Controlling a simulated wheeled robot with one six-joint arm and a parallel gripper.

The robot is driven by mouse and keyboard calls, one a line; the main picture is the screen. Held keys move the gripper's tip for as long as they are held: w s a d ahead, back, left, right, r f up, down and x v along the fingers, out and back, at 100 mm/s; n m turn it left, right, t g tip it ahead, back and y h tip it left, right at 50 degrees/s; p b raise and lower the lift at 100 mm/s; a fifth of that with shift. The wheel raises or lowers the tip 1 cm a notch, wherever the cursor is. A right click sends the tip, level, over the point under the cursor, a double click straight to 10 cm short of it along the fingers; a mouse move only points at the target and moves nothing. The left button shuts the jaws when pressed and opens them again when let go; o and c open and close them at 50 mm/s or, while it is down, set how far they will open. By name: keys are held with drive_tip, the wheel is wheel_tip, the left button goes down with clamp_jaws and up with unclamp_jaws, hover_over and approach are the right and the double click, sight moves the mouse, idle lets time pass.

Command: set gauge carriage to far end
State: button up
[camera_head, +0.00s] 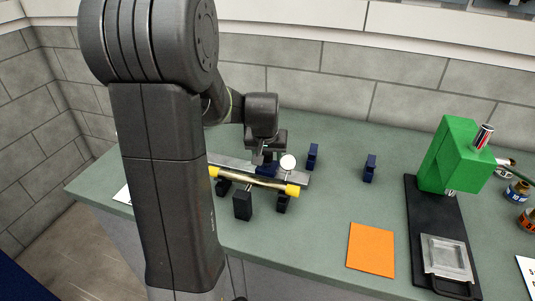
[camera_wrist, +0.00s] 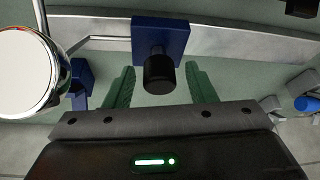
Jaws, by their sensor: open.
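The gauge carriage is a blue block (camera_wrist: 161,35) with a black knob (camera_wrist: 159,74), seated on a grey metal rail (camera_wrist: 235,36). In the head view the blue carriage (camera_head: 267,170) is partly hidden below my gripper (camera_head: 263,155). The rail (camera_head: 300,178) extends on both sides of it. A round white dial (camera_head: 288,162) stands just right of the carriage, and it fills the left edge of the wrist view (camera_wrist: 24,72). In the wrist view my gripper (camera_wrist: 159,72) is open, with one green finger on each side of the knob. Contact is not visible.
A brass rod with yellow ends (camera_head: 260,181) lies on black supports in front of the rail. Blue stands (camera_head: 313,156) and (camera_head: 370,168) are to the right. An orange sheet (camera_head: 371,250) and a green press (camera_head: 452,158) are farther right. My arm hides the left table area.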

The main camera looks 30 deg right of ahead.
drive_tip(key=shift+r, duration=0.1)
drive_tip(key=v, duration=1.3)
drive_tip(key=shift+r, duration=0.25)
drive_tip(key=shift+s+f, duration=0.1)
drive_tip(key=x, duration=1.3)
drive_tip(key=shift+f, duration=0.35)
drive_tip(key=shift+w+a, duration=0.2)
drive_tip(key=shift+w, duration=0.15)
